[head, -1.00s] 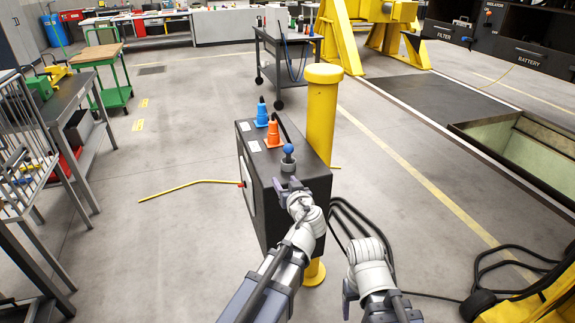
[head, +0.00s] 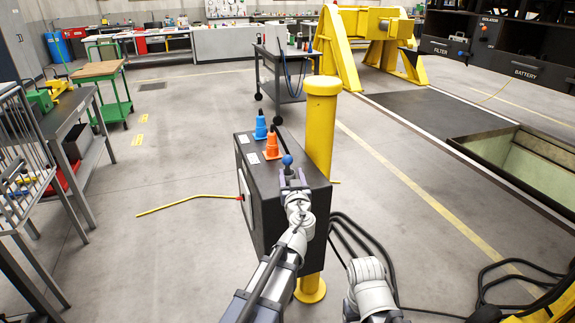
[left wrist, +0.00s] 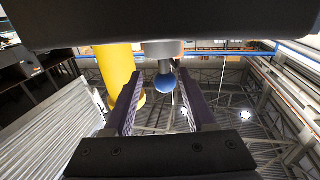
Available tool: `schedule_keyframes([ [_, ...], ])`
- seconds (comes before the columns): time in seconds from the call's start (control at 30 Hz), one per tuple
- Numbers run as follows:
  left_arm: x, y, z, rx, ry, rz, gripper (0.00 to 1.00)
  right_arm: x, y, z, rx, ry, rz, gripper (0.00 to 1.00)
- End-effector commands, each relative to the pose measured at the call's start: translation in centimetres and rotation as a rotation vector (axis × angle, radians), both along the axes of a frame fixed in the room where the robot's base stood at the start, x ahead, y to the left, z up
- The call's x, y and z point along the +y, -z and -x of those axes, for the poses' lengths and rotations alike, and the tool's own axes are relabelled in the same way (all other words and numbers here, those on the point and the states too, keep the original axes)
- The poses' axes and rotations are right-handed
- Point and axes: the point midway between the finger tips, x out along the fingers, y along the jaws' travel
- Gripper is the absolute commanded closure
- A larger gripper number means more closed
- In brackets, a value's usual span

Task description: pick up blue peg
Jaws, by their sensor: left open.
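The blue peg (head: 287,160) has a round blue ball head and stands on top of the black box (head: 262,195), near its right side. My left gripper (head: 293,178) is open just in front of the peg, over the box. In the left wrist view the blue ball (left wrist: 165,82) shows between the two open fingers, apart from both, with a grey stem or collar at it. In the head view the fingers partly hide the peg's lower part. Only my right arm's links show at the bottom edge; its jaws are not visible.
A yellow post (head: 320,130) rises close at the right. A yellow rod (head: 188,199) sticks out left. Black cables (head: 350,228) lie right of the box.

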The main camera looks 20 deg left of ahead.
Motion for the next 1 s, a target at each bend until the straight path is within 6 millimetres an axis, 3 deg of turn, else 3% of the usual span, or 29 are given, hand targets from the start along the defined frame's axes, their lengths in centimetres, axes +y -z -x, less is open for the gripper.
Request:
schedule_keyframes([
  [0.33,2.1,-0.2,-4.2,0.0,-0.001,0.0,0.44,0.0,-0.2,0.0,0.0,0.0,0.0,0.3],
  [0.6,2.3,-0.2,-4.3,0.0,0.0,0.0,0.44,0.0,-0.2,0.0,0.0,0.0,0.0,0.3],
  [1.0,2.3,-0.2,-4.3,0.0,0.0,0.0,0.89,0.0,-0.2,0.0,0.0,0.0,0.0,0.3],
])
